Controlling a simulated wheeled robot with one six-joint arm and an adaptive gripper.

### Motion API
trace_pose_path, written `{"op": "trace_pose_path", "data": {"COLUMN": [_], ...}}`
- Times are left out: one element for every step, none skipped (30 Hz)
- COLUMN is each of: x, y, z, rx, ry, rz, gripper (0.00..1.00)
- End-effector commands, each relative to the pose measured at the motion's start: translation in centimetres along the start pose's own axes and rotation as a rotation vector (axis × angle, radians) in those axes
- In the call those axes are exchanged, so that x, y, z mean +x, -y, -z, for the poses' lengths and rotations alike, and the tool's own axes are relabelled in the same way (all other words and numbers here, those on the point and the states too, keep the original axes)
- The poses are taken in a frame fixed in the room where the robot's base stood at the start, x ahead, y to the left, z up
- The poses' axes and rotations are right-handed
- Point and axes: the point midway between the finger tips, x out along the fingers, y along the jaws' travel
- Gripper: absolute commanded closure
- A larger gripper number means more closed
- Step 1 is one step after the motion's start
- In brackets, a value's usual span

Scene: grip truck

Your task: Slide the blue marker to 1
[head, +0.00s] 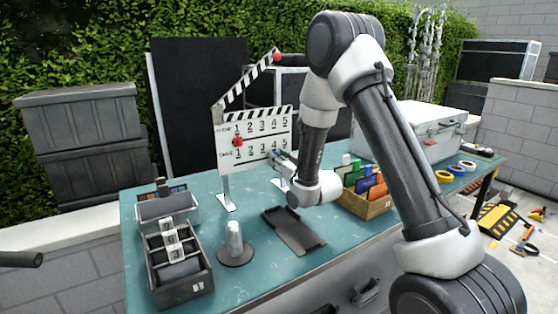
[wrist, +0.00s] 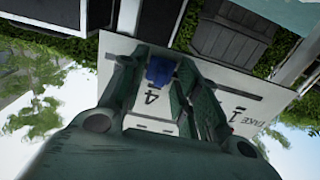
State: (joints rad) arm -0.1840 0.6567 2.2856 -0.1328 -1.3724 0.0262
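The white board (head: 250,122) with a striped clapper stick stands on the teal table. It has two rows of numbers 1 to 5, the lower labelled TAKE. A red marker (head: 238,141) sits at the left, near the 1s. The blue marker (wrist: 160,70) shows in the wrist view between my fingertips, beside the 4 of the board. My gripper (wrist: 163,72) has a finger on each side of it; whether both touch it is unclear. In the head view my gripper (head: 278,158) is at the board's lower right, and my arm hides part of that side.
On the table are a wooden box of coloured cards (head: 365,205), a dark tray (head: 293,232), a grey cylinder on a round base (head: 235,245), a black box (head: 181,280) and a white case (head: 428,133). Tape rolls (head: 445,177) lie at the right.

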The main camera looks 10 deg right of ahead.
Motion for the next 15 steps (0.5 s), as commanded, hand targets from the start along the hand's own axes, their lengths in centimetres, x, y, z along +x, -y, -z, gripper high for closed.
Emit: {"op": "trace_pose_path", "data": {"x": [0.03,0.03,0.02,0.02,0.02,0.02,0.01,0.01,0.01,0.01,0.01,0.01,0.01,0.0,0.01], "y": [0.01,0.01,0.0,0.0,0.0,0.01,0.01,0.0,0.0,0.0,0.0,0.0,0.0,0.0,0.05], "z": [0.0,0.0,0.01,0.01,0.01,0.02,0.02,0.02,0.03,0.03,0.03,0.04,0.04,0.04,0.04], "rx": [0.0,0.0,0.0,0.0,0.0,0.0,0.0,0.0,0.0,0.0,0.0,0.0,0.0,0.0,0.0], "ry": [0.0,0.0,0.0,0.0,0.0,0.0,0.0,0.0,0.0,0.0,0.0,-0.001,-0.001,-0.001,-0.001], "rz": [0.0,0.0,0.0,0.0,0.0,0.0,0.0,0.0,0.0,0.0,0.0,0.0,0.0,0.0,0.0], "gripper": [0.68,0.68,0.68,0.68,0.68,0.72,0.77,0.82,0.9,0.95,1.0,1.0,1.0,1.0,1.0]}}
